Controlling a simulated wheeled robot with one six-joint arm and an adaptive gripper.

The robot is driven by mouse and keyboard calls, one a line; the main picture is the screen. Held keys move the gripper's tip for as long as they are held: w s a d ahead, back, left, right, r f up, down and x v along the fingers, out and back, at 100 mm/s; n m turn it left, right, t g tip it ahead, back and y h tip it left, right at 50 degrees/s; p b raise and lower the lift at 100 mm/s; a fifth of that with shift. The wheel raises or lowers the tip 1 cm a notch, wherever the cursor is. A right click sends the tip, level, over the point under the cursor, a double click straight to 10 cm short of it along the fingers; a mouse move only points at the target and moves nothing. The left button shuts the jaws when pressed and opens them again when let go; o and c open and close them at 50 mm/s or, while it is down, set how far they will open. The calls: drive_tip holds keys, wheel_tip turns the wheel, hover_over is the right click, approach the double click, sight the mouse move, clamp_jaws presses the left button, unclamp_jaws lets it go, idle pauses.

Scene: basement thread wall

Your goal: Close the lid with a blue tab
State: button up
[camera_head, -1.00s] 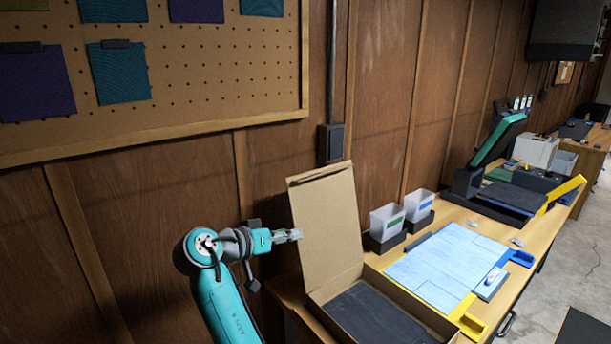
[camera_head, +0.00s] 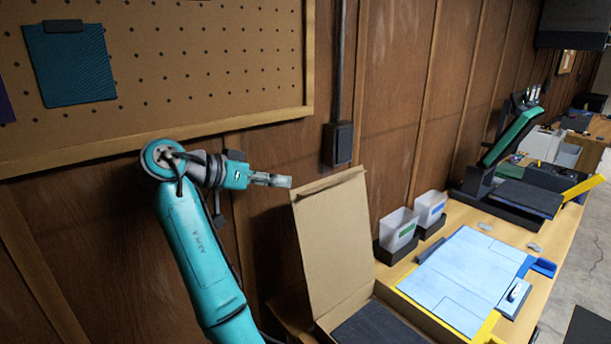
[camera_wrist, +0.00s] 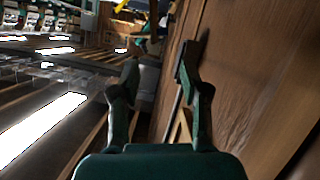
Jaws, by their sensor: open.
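A cardboard box (camera_head: 411,300) with dark contents stands at the near end of the bench. Its lid (camera_head: 334,240) stands open, roughly upright, at the box's left side. No blue tab shows on the lid face in view. My gripper (camera_head: 284,181) is open and empty, left of the lid and near its top edge, apart from it. The wrist view shows both fingers of my gripper (camera_wrist: 157,78) spread, with nothing between them.
Two white bins (camera_head: 398,228) in dark holders stand behind the box. A light blue sheet (camera_head: 465,275) lies right of it, by a blue bracket (camera_head: 543,267). A press with a raised green top (camera_head: 510,138) stands farther back. The panelled wall (camera_head: 395,110) is close behind.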

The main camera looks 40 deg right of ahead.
drive_tip(key=x, duration=1.1)
drive_tip(key=shift+w, duration=0.25)
drive_tip(key=shift+r, duration=0.15)
clamp_jaws()
